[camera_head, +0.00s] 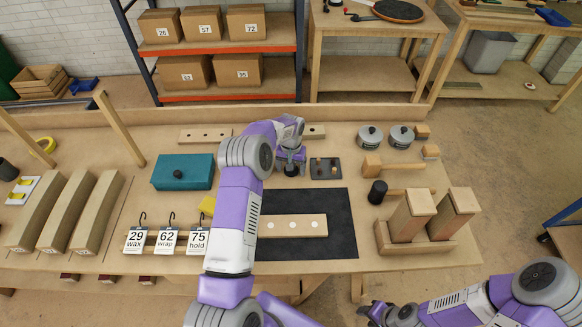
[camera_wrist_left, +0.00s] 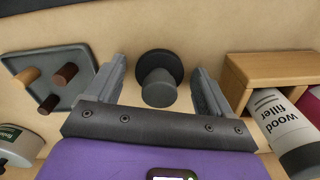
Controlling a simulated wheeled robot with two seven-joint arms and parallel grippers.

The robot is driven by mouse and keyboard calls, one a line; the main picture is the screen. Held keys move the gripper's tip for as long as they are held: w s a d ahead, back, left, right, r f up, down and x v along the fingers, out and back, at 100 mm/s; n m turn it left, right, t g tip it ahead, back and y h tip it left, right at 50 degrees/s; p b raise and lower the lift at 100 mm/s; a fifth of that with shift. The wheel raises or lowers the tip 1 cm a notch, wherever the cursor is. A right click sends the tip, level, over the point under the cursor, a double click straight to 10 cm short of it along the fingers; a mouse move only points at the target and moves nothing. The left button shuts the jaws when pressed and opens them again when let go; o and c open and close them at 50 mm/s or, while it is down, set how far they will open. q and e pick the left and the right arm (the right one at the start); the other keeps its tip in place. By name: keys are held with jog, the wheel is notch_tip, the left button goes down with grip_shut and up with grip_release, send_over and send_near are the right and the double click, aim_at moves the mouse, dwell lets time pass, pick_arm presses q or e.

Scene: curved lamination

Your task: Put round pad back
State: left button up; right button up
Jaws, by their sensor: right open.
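The round pad (camera_wrist_left: 160,78) is a dark disc with a thick grey knob. In the left wrist view it lies on the wooden bench between the fingers of my left gripper (camera_wrist_left: 158,88). The fingers are open, with a gap on both sides of the knob. In the head view my left gripper (camera_head: 291,160) points down just left of the small peg tray and mostly hides the pad (camera_head: 291,170). My right gripper (camera_head: 388,314) is open and empty at the bottom, off the front of the bench.
The peg tray (camera_wrist_left: 55,75) is close on one side, a wooden holder with tubes (camera_wrist_left: 265,85) on the other. A black mat (camera_head: 335,205) bears a dotted wooden strip (camera_head: 292,226). A teal box (camera_head: 183,172) and two lidded pots (camera_head: 370,136) stand nearby.

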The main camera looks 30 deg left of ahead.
pick_arm(q)
jog(key=shift+r, duration=0.1)
jog(key=shift+r, duration=0.3)
notch_tip(320, 180, up, 12)
jog(key=p, duration=0.1)
jog(key=shift+f, duration=0.2)
dwell(0.4)
